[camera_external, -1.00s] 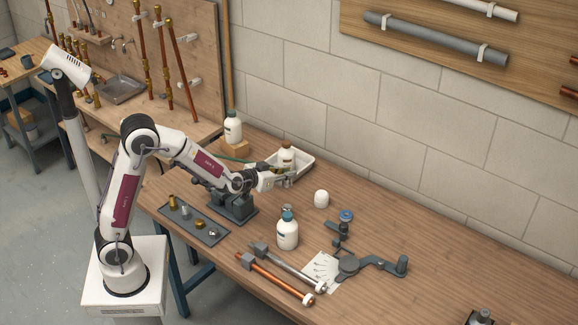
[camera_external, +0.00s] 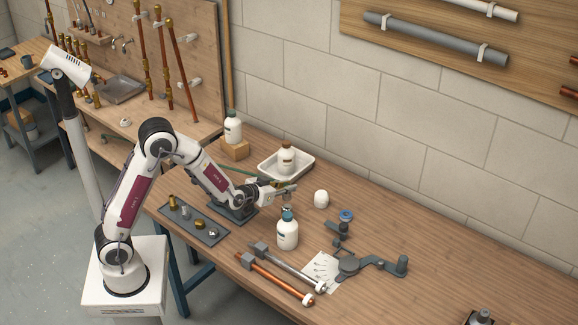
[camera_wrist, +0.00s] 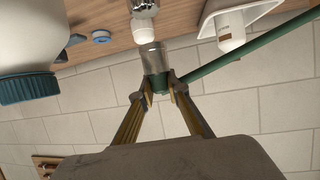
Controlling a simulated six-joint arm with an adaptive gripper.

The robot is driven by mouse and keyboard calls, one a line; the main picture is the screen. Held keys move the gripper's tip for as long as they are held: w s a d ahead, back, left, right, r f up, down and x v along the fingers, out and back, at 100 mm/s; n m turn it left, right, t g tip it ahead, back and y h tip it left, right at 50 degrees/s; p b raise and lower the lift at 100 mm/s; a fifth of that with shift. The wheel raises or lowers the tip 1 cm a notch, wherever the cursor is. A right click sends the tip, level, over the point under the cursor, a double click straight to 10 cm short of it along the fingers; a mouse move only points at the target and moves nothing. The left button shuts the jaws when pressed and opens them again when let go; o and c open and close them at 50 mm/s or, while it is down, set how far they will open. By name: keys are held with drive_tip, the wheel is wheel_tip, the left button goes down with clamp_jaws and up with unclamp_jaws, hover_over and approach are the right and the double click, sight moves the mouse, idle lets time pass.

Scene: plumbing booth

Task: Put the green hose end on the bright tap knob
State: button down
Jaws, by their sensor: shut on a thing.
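My gripper (camera_wrist: 160,87) is shut on the green hose end (camera_wrist: 156,82), which carries a silver metal sleeve (camera_wrist: 153,57) just beyond my fingertips. The green hose (camera_wrist: 250,48) runs off to the upper right in the wrist view. In the external view my gripper (camera_external: 283,189) is above the bench, just behind the white bottle with a teal cap (camera_external: 288,234).
A white tray (camera_external: 264,172) holding a brown-capped bottle (camera_external: 286,158) stands behind my gripper. A white rounded cap (camera_external: 321,199) and a blue ring (camera_external: 346,215) are to the right. A grey tray of fittings (camera_external: 193,225) lies to the left. The bench's right side has free room.

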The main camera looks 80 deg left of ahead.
sight(284, 195)
drive_tip(key=shift+f, duration=1.85)
drive_tip(key=shift+f, duration=0.15)
drive_tip(key=c, duration=2)
unclamp_jaws()
drive_tip(key=shift+o, duration=0.2)
drive_tip(key=shift+r, duration=0.2)
drive_tip(key=v, duration=1.2)
